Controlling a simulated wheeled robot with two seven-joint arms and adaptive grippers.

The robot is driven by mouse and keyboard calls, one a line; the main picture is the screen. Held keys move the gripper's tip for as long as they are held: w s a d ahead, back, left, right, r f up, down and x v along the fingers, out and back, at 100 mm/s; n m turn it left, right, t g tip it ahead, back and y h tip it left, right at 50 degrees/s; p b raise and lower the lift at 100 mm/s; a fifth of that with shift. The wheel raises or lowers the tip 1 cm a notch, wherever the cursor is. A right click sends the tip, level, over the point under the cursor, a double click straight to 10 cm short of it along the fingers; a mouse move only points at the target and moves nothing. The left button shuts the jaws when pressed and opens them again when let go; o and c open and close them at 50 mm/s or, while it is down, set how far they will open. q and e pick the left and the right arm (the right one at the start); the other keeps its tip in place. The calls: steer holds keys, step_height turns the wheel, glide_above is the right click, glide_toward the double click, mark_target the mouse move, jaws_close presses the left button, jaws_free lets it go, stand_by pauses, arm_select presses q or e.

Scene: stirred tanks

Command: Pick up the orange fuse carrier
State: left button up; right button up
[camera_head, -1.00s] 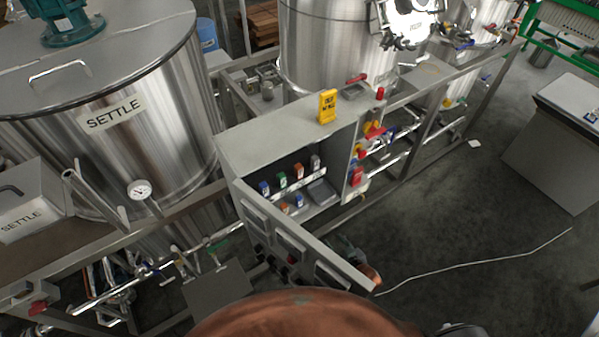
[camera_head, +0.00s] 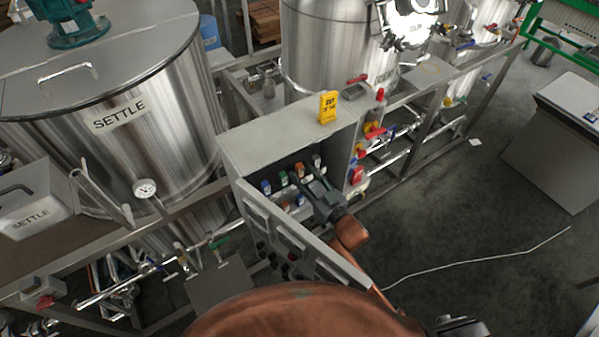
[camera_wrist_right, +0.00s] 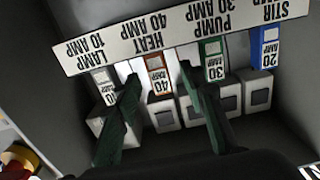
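The orange fuse carrier (camera_wrist_right: 156,82) sits in its holder under the HEAT 40 AMP label in the right wrist view, which shows the label upside down. It also shows in the open cabinet in the head view (camera_head: 299,169). My right gripper (camera_wrist_right: 160,78) is open, with one dark green finger on each side of the orange carrier. I cannot tell whether the fingers touch it. In the head view my right gripper (camera_head: 308,178) reaches into the cabinet from the lower right. My left gripper is not in view.
A grey carrier (camera_wrist_right: 104,84), a green carrier (camera_wrist_right: 213,62) and a blue carrier (camera_wrist_right: 264,50) share the row. The label strip (camera_wrist_right: 180,32) runs above them.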

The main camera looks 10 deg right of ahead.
steer(key=shift+x, duration=1.45)
steer(key=shift+c, duration=0.4)
jaws_close()
